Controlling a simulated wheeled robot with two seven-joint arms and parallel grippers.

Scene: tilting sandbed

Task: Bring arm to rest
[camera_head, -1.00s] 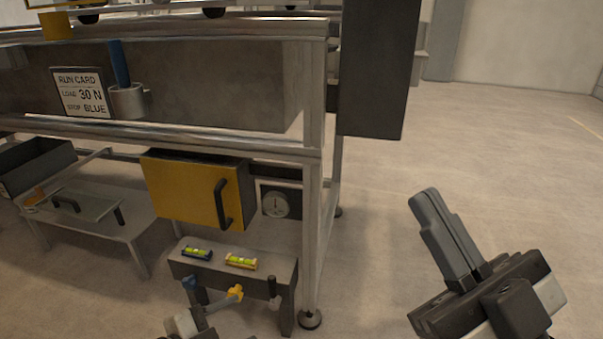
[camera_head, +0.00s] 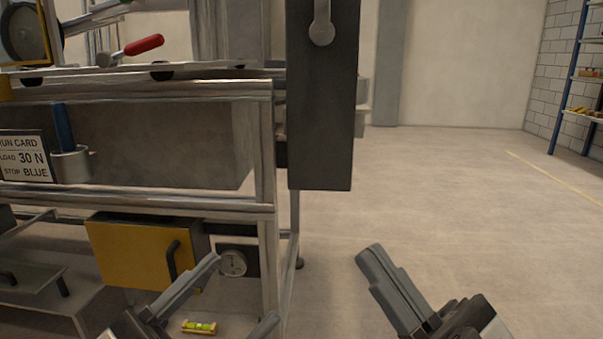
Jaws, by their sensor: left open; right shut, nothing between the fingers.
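My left gripper (camera_head: 248,288) is open and empty at the bottom of the head view. Its two fingers stand apart in front of the lower right part of the rig frame. My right gripper (camera_head: 369,252) is shut and empty at the bottom, right of the rig, with its fingers pointing up and left over bare floor. Neither gripper visibly holds anything, and I cannot tell whether the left fingers touch the rig. The wrists are partly cut off by the lower picture edge.
The metal rig frame (camera_head: 265,150) fills the left side, with a yellow box door (camera_head: 130,255), a round dial (camera_head: 232,263) and a level with green vial (camera_head: 199,327). A dark cabinet (camera_head: 325,110) hangs at its corner. Open floor (camera_head: 450,200) lies right; blue-framed shelves (camera_head: 568,90) stand far right.

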